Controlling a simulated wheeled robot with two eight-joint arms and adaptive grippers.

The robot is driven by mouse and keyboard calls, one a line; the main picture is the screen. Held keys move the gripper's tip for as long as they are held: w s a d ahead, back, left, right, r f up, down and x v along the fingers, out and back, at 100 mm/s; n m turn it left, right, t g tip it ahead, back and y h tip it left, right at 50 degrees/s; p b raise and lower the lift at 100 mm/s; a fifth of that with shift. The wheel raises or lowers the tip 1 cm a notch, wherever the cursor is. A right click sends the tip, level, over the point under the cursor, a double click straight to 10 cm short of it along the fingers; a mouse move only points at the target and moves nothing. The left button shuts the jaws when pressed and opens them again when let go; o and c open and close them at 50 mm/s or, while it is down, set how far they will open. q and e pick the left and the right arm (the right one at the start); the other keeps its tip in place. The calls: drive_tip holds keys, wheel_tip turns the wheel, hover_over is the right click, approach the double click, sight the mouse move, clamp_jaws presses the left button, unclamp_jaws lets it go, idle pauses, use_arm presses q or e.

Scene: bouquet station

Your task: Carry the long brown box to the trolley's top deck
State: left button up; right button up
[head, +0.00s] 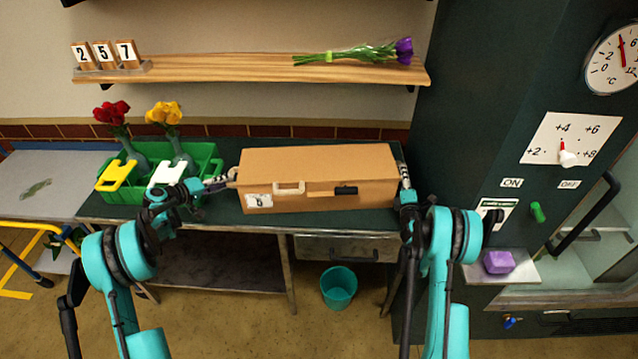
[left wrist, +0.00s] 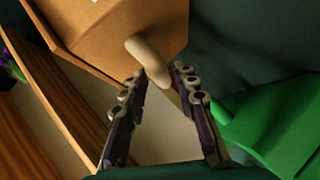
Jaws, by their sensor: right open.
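The long brown box (head: 320,170) is at the dark green counter, with a beige handle and a white label on its front. I cannot tell whether it rests on the counter or is slightly above it. My left gripper (head: 228,179) is at the box's left end. In the left wrist view its fingers (left wrist: 160,72) close around a beige end handle (left wrist: 148,57). My right gripper (head: 404,180) is open at the box's right end; its fingertips are hard to see. The trolley (head: 60,165), with a grey top deck and yellow frame, stands at the far left.
A green crate (head: 205,158) with red and yellow flowers stands left of the box, close to my left gripper. A wooden shelf (head: 230,82) hangs above. A dark cabinet (head: 480,120) stands at right. A teal bin (head: 338,287) is on the floor. A small item lies on the trolley deck.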

use_arm(q)
drive_tip(key=shift+x, duration=1.6)
use_arm(e)
drive_tip(key=shift+w+d+r, duration=0.1)
drive_tip(key=shift+w+d, duration=0.05)
drive_tip(key=shift+w, duration=0.65)
drive_tip(key=shift+w+d, duration=0.1)
drive_tip(key=shift+w, duration=0.65)
use_arm(q)
drive_tip(key=c, duration=0.4)
use_arm(e)
drive_tip(key=c, duration=0.4)
use_arm(q)
clamp_jaws()
use_arm(e)
clamp_jaws()
use_arm(q)
drive_tip(key=shift+r, duration=0.1)
